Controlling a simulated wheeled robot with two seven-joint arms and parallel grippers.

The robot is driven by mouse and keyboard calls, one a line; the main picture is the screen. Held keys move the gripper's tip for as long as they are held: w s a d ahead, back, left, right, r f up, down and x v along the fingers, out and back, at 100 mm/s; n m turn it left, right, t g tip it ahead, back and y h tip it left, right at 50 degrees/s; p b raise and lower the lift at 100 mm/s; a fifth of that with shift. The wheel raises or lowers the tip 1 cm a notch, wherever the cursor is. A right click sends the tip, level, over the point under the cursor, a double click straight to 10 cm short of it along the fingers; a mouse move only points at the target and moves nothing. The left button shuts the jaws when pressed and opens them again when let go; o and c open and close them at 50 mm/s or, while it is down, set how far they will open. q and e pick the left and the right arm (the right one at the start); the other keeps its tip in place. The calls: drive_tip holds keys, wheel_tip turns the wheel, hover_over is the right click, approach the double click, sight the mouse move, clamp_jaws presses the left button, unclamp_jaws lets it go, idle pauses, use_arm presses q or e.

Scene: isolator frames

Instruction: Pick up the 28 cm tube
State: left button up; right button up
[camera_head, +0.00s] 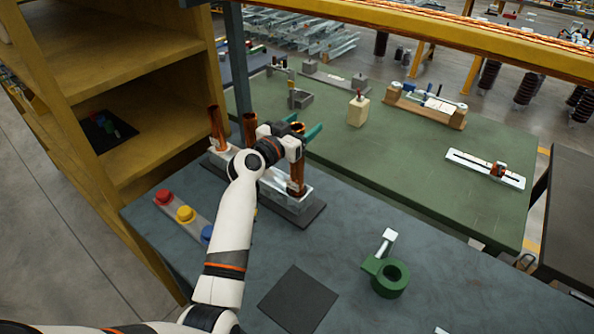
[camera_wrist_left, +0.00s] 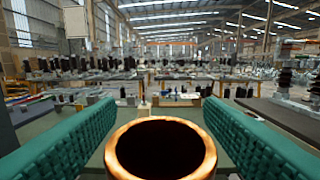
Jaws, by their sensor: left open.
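In the left wrist view the tube's open round end (camera_wrist_left: 160,122) lies between the two ridged fingers, near the bottom of the picture. The gripper hides part of this tube. My right gripper is not in view.
A strip with red, yellow and blue buttons (camera_head: 184,214) lies left of my arm. A green ring clamp (camera_head: 388,277) and a dark square mat (camera_head: 298,298) lie on the grey table. A green table (camera_head: 420,165) with fixtures stands behind. Wooden shelves (camera_head: 130,60) rise at left.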

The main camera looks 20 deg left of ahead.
use_arm(q)
drive_tip(key=shift+s, duration=0.1)
drive_tip(key=c, duration=0.5)
clamp_jaws()
drive_tip(key=shift+r, duration=0.25)
